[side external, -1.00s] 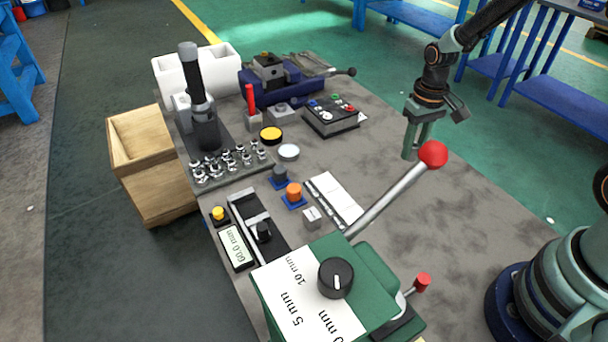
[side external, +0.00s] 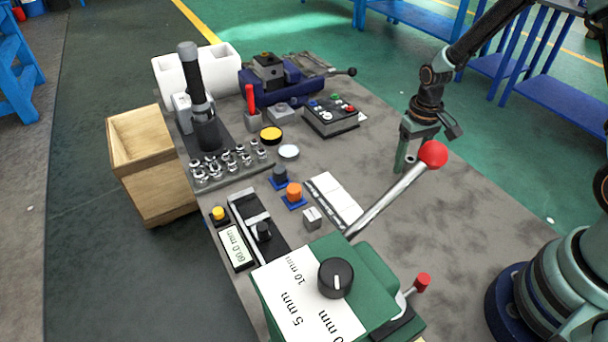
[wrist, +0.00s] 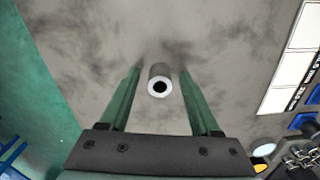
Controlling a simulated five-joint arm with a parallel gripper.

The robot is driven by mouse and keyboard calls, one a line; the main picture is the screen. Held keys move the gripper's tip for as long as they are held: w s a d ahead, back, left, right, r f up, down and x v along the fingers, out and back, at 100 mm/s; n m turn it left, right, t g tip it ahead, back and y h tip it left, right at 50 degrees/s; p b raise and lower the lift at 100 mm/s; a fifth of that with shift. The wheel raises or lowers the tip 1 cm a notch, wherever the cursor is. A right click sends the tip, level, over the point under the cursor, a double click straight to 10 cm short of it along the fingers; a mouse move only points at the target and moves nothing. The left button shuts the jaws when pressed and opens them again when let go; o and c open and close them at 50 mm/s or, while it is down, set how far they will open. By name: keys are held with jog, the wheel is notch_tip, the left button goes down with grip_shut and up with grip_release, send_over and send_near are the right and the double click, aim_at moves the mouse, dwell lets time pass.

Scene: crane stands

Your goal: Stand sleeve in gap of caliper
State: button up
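The sleeve (wrist: 159,80) is a small grey tube with a dark bore, standing on the bench in the wrist view. My gripper (wrist: 160,72) is open, with one green finger on each side of the sleeve and a visible gap to each. In the side view my gripper (side external: 404,160) points down at the right part of the bench, behind the red-knobbed lever; the sleeve shows only as a small grey bit by the fingers. The caliper (side external: 258,222), dark with light jaws and a 60.0 mm display (side external: 236,247), lies at the front left of the bench.
A green machine (side external: 375,270) with a long red-knobbed lever (side external: 390,195) stands between the camera and my gripper. Orange (side external: 293,191) and dark buttons, a small grey block (side external: 312,217) and a white panel (side external: 337,198) lie near the caliper. A wooden crate (side external: 150,165) stands left.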

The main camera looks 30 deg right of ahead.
jog(key=shift+r, duration=0.1)
notch_tip(320, 180, up, 12)
notch_tip(320, 180, up, 8)
jog(key=t, duration=0.3)
send_over(410, 159)
jog(key=s+a, duration=0.3)
jog(key=s, duration=0.1)
jog(key=s+a+r+n+t, duration=0.1)
jog(key=s+r+t, duration=0.1)
jog(key=s+r, duration=0.1)
jog(key=shift+s+a+r+n, duration=0.3)
jog(key=shift+s+a+r, duration=0.1)
jog(key=shift+s, duration=0.4)
jog(key=shift+o, duration=0.5)
jog(key=shift+s+a+r+t, duration=0.15)
jog(key=shift+s+a+t, duration=0.15)
jog(key=shift+s, duration=0.35)
